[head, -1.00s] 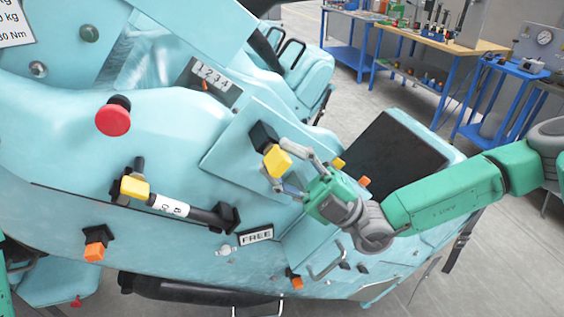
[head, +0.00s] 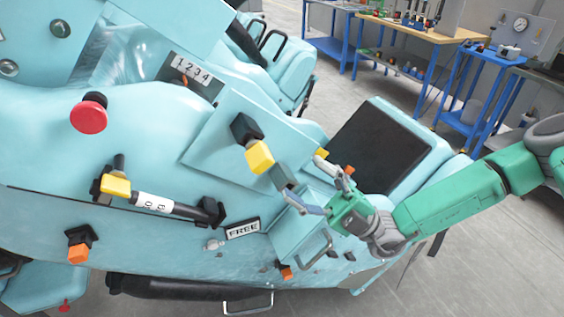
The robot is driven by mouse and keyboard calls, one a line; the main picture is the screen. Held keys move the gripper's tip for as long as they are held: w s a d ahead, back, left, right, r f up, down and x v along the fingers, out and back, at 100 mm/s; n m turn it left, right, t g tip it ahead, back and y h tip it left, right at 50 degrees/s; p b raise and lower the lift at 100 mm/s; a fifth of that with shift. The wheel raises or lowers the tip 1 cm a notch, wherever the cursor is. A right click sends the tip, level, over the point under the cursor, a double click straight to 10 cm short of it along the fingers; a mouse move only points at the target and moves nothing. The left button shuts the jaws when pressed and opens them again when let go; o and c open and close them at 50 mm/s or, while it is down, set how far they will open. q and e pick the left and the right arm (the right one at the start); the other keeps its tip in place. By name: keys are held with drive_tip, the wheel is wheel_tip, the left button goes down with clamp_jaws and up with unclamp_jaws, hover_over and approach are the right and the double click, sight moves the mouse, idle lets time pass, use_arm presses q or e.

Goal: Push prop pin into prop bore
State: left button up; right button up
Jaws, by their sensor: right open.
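My right gripper (head: 304,178) is open and looks empty, in front of the light blue coaster train body (head: 130,225). Its fingers point left, just right of a yellow block (head: 260,157) on a black mount (head: 245,128). A small grey piece (head: 281,176) lies between that block and the lower finger; I cannot tell what it belongs to. A black rod with a white label (head: 153,202) runs across the panel, with another yellow block (head: 115,185) at its left end. I cannot tell which parts are the prop pin and prop bore. My left gripper is not in view.
A red knob (head: 89,114), an orange block (head: 77,253) and a FREE plate (head: 242,229) are on the train body. A grey handle (head: 314,249) and a small orange knob (head: 348,170) are near my right gripper. Workbenches (head: 430,38) stand behind across open floor.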

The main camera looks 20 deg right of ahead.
drive_tip(key=v, duration=0.3)
idle(0.4)
drive_tip(key=shift+w, duration=0.1)
